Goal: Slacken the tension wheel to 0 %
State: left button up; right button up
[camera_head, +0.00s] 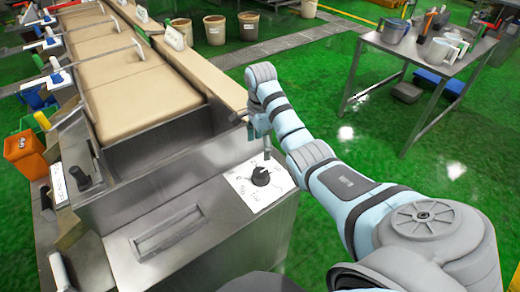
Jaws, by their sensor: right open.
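A black knob (260,176) sits on a white dial plate (240,186) on the steel top of the machine; I take it for the tension wheel. Marks run around the knob, but they are too small to read, so its setting cannot be told. My right gripper (266,153) points down just above and behind the knob, close to it, and is open with nothing seen in it. Whether a fingertip touches the knob cannot be told. My left gripper is not in view.
A second black knob (80,178) is on the machine's left side panel. A recessed handle (167,235) lies in the steel top. An orange container (25,153) stands at left. A steel table (430,48) with items stands at back right.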

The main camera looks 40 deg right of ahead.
aim_at(260, 173)
notch_tip(260, 173, down, 14)
jog(key=b, duration=0.3)
jog(key=shift+f, duration=0.1)
jog(key=c, duration=1.2)
jog(key=shift+o, duration=0.2)
